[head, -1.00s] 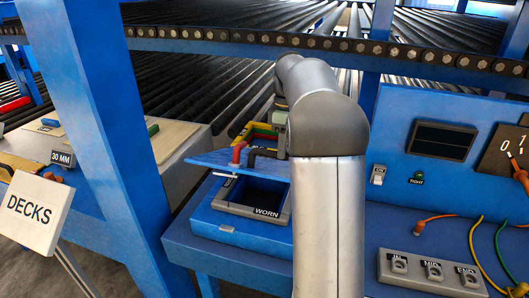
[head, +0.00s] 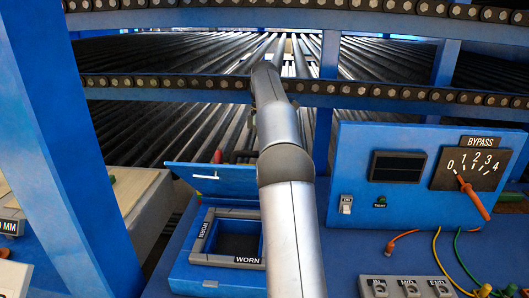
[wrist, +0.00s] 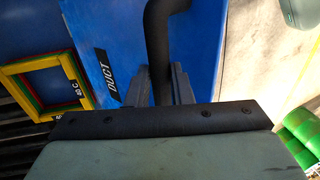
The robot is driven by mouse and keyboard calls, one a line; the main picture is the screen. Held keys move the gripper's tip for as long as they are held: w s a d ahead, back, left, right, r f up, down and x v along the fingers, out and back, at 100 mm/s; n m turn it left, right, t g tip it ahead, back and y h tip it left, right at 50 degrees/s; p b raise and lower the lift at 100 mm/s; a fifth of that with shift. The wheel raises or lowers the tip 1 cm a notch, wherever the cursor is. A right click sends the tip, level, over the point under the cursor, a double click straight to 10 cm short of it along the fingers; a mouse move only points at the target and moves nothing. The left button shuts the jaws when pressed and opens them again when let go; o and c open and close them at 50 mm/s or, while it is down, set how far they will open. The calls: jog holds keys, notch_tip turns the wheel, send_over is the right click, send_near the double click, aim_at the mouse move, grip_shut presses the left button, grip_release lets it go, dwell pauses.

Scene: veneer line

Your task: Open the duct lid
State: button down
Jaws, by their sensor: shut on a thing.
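The duct lid (head: 210,181) is a blue panel, raised and tilted up at the back of a blue box (head: 190,273). Its dark opening (head: 238,243) shows, with grey strips marked WORN around it. In the wrist view the blue lid (wrist: 120,60) carries a black DUCT label and a bent black bar handle (wrist: 160,35). My gripper (wrist: 166,82) is shut on this handle, one grey finger on each side. In the head view my arm hides the gripper and part of the lid's right end.
A blue panel with a BYPASS dial (head: 470,170) stands right of my arm, with loose coloured cables (head: 440,250) before it. A blue post (head: 55,150) rises at left. Rollers (head: 190,130) and a chain rail (head: 400,93) lie behind. Coloured frames (wrist: 48,85) are beside the lid.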

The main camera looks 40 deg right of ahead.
jog(key=shift+w+d+f, duration=0.15)
jog(key=shift+d+f, duration=0.2)
jog(key=shift+f, duration=0.3)
jog(key=c, duration=1.3)
grip_release()
jog(key=shift+w+d+f, duration=0.15)
jog(key=shift+w, duration=0.05)
jog(key=shift+w+d, duration=0.15)
jog(key=shift+w, duration=0.05)
jog(key=shift+s+a, duration=0.15)
jog(key=shift+a, duration=0.05)
jog(key=shift+r, duration=0.2)
jog(key=shift+r, duration=0.1)
jog(key=shift+a, duration=0.1)
